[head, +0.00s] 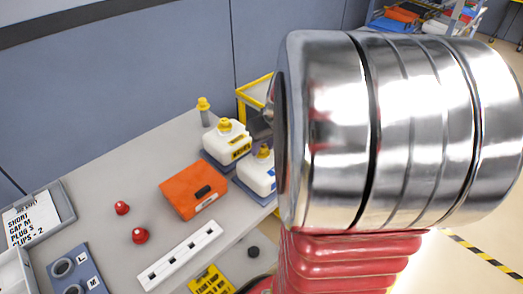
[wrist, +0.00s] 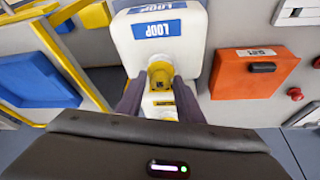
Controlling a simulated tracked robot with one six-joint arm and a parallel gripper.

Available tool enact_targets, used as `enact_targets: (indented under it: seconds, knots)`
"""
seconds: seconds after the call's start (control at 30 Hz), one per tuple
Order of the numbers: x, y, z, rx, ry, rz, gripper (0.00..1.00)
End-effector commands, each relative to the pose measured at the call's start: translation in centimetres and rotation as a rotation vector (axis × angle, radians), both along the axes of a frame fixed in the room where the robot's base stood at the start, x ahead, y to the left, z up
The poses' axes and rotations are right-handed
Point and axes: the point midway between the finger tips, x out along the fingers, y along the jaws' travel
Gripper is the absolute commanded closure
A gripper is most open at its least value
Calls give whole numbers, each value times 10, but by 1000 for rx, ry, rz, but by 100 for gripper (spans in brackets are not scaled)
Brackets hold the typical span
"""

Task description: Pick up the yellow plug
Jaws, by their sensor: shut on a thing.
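In the wrist view the two dark fingers of my gripper (wrist: 160,85) are closed around a yellow plug (wrist: 160,74) with a small dark mark. It overlaps the edge of a white jug with a blue LOOP label (wrist: 157,30); I cannot tell whether it touches the jug. In the head view my arm hides the gripper. Other yellow tops show there: one on a grey post (head: 204,103), one on the rear white jug (head: 226,145), and one on the front white jug (head: 256,178).
An orange case (head: 194,190) lies left of the jugs; it also shows in the wrist view (wrist: 255,75). Two red caps (head: 121,207) (head: 140,235), a white strip (head: 180,255) and a blue tray (head: 78,270) are on the grey table. A yellow frame (head: 250,92) stands behind.

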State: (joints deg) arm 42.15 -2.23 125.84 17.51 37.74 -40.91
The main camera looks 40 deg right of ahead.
Motion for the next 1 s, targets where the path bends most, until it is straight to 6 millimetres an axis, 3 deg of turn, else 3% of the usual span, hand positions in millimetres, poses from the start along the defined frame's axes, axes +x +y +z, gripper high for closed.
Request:
enact_targets:
  seconds: [0.27, 0.73, 1.0]
  knots:
    - [1, 0, 15, -3, -4, 1, 89]
    - [1, 0, 89, -2, -3, 1, 89]
    - [0, 0, 101, 0, 0, 0, 89]
